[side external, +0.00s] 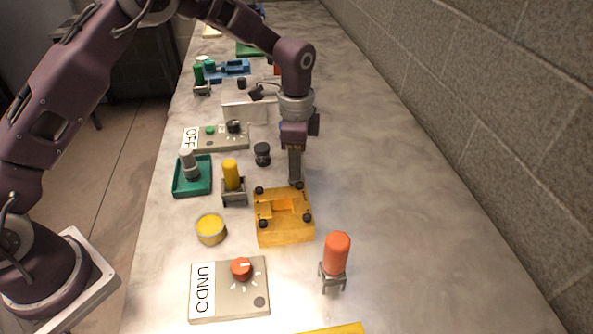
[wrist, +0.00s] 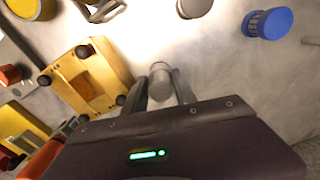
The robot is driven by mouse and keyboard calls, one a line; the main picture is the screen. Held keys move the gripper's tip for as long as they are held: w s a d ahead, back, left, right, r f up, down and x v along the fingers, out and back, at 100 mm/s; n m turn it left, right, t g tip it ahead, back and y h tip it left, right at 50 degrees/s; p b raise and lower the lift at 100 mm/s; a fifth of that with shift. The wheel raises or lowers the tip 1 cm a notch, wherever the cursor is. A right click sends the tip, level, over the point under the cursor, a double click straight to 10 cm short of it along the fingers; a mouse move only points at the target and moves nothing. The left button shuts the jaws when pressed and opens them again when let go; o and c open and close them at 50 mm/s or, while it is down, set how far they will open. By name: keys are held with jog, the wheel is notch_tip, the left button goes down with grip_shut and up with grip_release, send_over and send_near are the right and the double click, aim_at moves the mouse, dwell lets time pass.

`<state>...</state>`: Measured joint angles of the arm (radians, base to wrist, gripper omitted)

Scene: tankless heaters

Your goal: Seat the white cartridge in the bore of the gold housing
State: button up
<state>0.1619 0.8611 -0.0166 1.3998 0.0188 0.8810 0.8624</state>
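The gold housing (side external: 285,229) is a square block with dark round knobs at its corners and a recess in its middle; it also shows in the wrist view (wrist: 98,68). I cannot make out the bore clearly. My gripper (side external: 296,181) is low beside the housing's back right corner. In the wrist view its two fingers (wrist: 161,84) stand either side of a pale grey cylinder (wrist: 160,77), which looks like the white cartridge held at the tips. In the side view the fingers hide this cylinder. Its lower end is not clear.
A yellow cylinder (side external: 231,175) and an orange cylinder (side external: 337,254) stand in brackets near the housing. The counter's right is clear.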

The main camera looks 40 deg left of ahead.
grip_shut()
jog(key=shift+r, duration=0.1)
notch_tip(320, 180, up, 9)
jog(key=shift+f, duration=0.1)
jog(key=s+d+r, duration=0.3)
jog(key=s+d, duration=0.1)
jog(key=s, duration=0.6)
jog(key=f, duration=1)
jog(key=shift+s+d+f, duration=0.1)
jog(key=shift+s+d, duration=0.05)
jog(key=shift+s, duration=0.15)
jog(key=shift+f, duration=0.1)
